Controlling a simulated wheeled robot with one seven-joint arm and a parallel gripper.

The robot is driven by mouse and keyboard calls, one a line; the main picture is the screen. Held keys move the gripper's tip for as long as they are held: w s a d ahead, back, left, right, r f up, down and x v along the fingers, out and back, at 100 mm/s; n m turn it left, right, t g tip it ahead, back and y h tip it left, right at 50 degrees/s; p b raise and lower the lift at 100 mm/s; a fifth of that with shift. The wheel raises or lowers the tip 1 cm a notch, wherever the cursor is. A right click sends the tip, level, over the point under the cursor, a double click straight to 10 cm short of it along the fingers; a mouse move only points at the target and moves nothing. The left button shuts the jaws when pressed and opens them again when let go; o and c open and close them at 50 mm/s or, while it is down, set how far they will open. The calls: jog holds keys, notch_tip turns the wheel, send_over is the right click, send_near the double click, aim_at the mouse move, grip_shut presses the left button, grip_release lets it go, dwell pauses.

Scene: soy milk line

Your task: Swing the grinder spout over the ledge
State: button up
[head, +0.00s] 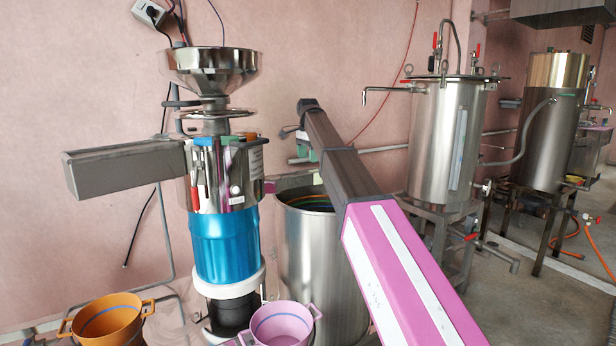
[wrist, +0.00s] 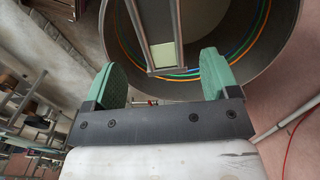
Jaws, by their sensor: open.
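The grinder (head: 222,170) stands left of centre in the head view, with a steel hopper on top and a blue body. Its grey box-shaped spout (head: 125,168) points left, away from the steel vat (head: 320,262). My gripper (head: 299,148) is open, apart from the spout and above the vat's rim. In the wrist view my gripper (wrist: 165,68) has its green fingers spread with nothing held. Beyond them a grey-railed channel with a pale green end (wrist: 163,54) lies across the vat opening (wrist: 262,73). I cannot tell whether this channel is the ledge.
An orange bucket (head: 108,322) and a pink bucket (head: 282,323) stand low in front of the grinder. A steel tank (head: 445,140) with pipes and valves stands right of my arm. A second tank (head: 552,120) is farther right. The wall is close behind the grinder.

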aim_at(308, 173)
notch_tip(308, 173, down, 8)
jog(key=shift+f, duration=0.15)
jog(key=shift+c, duration=0.3)
jog(key=c, duration=1.2)
